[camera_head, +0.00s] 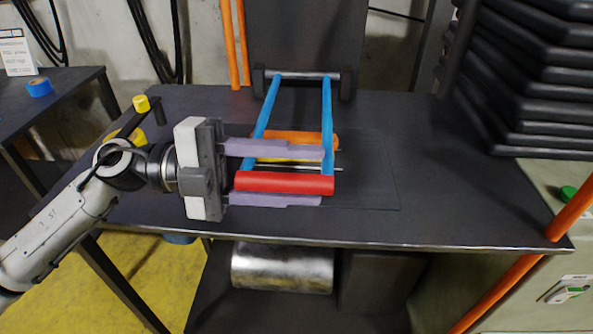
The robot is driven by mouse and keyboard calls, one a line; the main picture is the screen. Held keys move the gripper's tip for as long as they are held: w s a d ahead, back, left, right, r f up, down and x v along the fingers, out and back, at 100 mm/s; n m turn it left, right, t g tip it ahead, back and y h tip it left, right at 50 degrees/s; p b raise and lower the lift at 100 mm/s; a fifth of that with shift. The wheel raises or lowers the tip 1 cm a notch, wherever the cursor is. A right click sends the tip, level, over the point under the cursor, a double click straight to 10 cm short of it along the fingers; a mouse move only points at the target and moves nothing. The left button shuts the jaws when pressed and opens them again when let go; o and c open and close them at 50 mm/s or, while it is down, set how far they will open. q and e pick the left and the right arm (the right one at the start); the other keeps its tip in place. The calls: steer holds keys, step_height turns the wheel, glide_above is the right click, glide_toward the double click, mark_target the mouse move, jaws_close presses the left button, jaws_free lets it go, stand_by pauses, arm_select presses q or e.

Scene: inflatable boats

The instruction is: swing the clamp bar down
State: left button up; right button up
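The clamp bar is a frame with two blue side arms (327,112) and a red cross bar (285,183) at the near end. Its far ends meet a grey hinge rod (302,75) at the back of the table, and the frame slants toward me. My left gripper (321,177) comes in from the left with its two purple-grey fingers spread. The red bar appears between the fingers, close to the near one; I cannot tell whether they touch. The far finger crosses over the left blue arm. My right gripper is not in view.
An orange roll (323,138) and a yellow piece (270,160) lie partly hidden behind the far finger. The dark worktable (450,185) is clear to the right. Black stacked shapes (535,80) stand at the right, with an orange pole (530,258) in front. A metal cylinder (282,268) sits below.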

arm_select(q)
steer(key=shift+a, duration=0.5)
steer(key=a, duration=0.9)
steer(key=shift+a+b, duration=0.15)
steer(key=shift+b, duration=0.15)
steer(key=shift+a, duration=0.1)
